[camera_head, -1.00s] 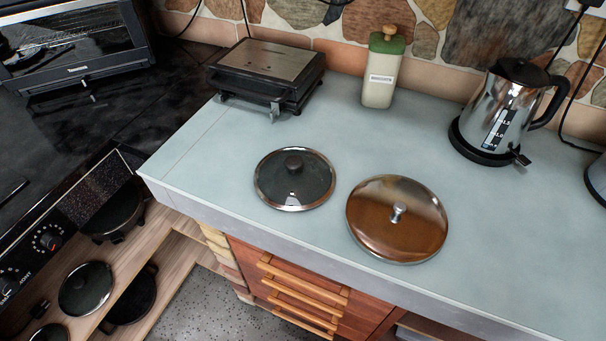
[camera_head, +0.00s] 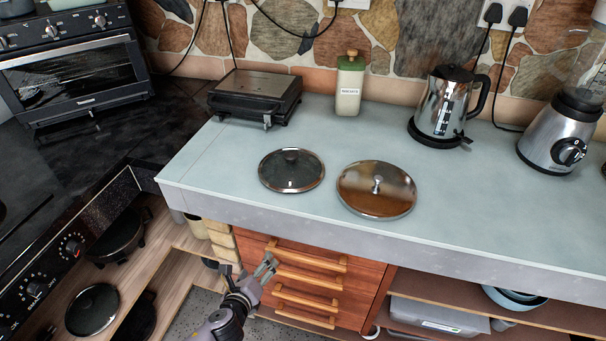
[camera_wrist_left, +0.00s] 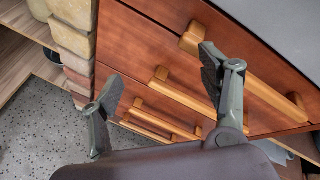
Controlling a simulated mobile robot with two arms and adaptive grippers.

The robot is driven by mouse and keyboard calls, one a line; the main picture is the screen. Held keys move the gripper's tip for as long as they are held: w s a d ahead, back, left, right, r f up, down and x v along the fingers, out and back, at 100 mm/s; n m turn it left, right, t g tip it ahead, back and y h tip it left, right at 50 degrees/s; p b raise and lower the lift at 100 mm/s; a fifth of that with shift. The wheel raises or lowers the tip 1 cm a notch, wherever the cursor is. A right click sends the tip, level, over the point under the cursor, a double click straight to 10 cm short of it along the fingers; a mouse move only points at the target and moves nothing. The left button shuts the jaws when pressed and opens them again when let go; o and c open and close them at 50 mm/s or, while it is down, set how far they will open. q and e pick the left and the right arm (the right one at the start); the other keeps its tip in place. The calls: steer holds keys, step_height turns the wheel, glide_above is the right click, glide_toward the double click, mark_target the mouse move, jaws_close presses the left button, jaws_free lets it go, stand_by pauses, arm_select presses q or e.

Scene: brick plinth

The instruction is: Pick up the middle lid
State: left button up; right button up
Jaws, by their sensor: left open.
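A round glass lid (camera_head: 291,171) with a dark rim and dark knob lies flat on the pale counter. A larger copper-brown lid (camera_head: 376,190) with a silver knob lies just to its right, apart from it. Another dark lid (camera_head: 92,309) sits on the low wooden shelf at the lower left. My left gripper (camera_head: 250,270) is below the counter edge, in front of the wooden drawers and lower than the counter lids. In the left wrist view my left gripper (camera_wrist_left: 158,82) is open and empty, facing the drawer handles. My right gripper is not in view.
The pale counter (camera_head: 230,190) has a thick front edge above red-brown drawers (camera_head: 345,295). A grill (camera_head: 256,95), a green-topped jar (camera_head: 348,85), a kettle (camera_head: 446,108) and a blender (camera_head: 560,135) stand along its back. The front left of the counter is clear.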

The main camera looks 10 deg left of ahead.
arm_select(q)
step_height(320, 180, up, 10)
steer(key=w+d+f+m+t, duration=0.1)
steer(key=w+d+m+t, duration=0.1)
steer(key=m, duration=0.2)
steer(key=m+t, duration=0.3)
steer(key=m, duration=0.2)
glide_toward(289, 161)
steer(key=shift+h, duration=0.4)
steer(key=w+p, duration=0.1)
steer(key=w, duration=0.1)
steer(key=w+p, duration=0.1)
steer(key=w, duration=0.1)
steer(key=shift+w+a+f, duration=0.15)
steer(key=shift+w+a, duration=0.05)
steer(key=shift+w, duration=0.1)
steer(key=shift+w+p, duration=0.4)
steer(key=shift+w, duration=2.65)
steer(key=shift+a, duration=0.1)
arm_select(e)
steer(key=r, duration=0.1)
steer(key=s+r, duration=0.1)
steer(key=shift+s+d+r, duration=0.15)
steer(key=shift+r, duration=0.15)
arm_select(q)
steer(key=shift+s, duration=0.1)
